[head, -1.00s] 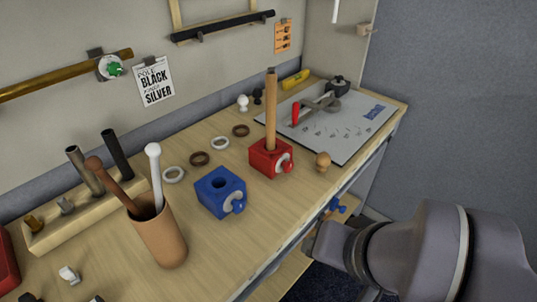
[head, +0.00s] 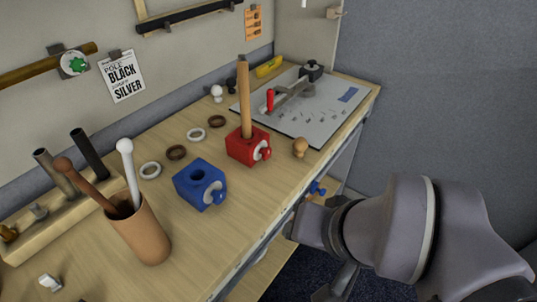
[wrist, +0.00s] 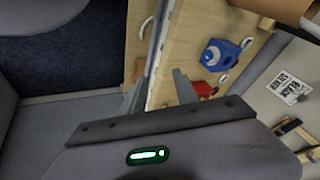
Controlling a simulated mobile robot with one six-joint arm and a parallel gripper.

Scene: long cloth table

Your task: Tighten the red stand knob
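The red stand (head: 240,149) is a red block on the table, holding an upright light-wood pole (head: 244,95). Its red knob (head: 265,153) sticks out of the right-front face, with a pale ring behind it. In the wrist view the red stand (wrist: 204,89) shows only partly, beyond my right finger; its knob cannot be made out there. My gripper (wrist: 160,92) is open, with nothing seen between its fingers. It is off the table's front edge, to the right of and apart from the stand.
A blue stand (head: 194,187) with its own knob sits left of the red one. A wooden knob (head: 300,147) stands to the right. A brown cup (head: 146,236) holds rods nearer by. A blue knob (head: 317,188) sits below the table edge (head: 262,238).

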